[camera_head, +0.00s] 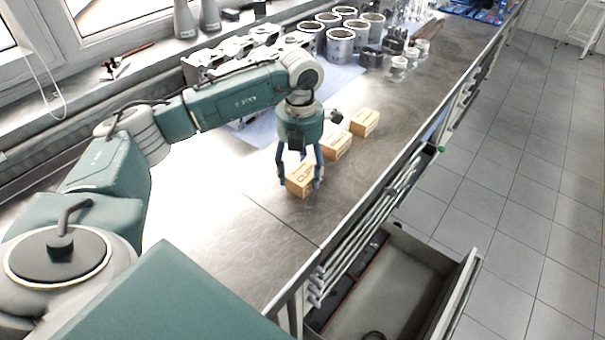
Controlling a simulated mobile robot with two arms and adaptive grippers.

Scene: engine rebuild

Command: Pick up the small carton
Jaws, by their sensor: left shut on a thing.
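Three small tan cartons stand in a row on the metal workbench (235,232). My left gripper (301,180) points down over the nearest carton (299,181), with its fingers on either side of it, and is shut on it. I cannot tell whether this carton is on the bench or slightly above it. The middle carton (337,146) stands just behind and to the right, partly hidden by my gripper. The far carton (365,123) stands further back. My right gripper is not in view.
An open drawer (385,300) juts out below the bench's front edge. Metal cylinders (340,46) and engine parts stand on a blue mat further back. Flasks (185,20) stand on the window sill. The bench is clear in front of the nearest carton.

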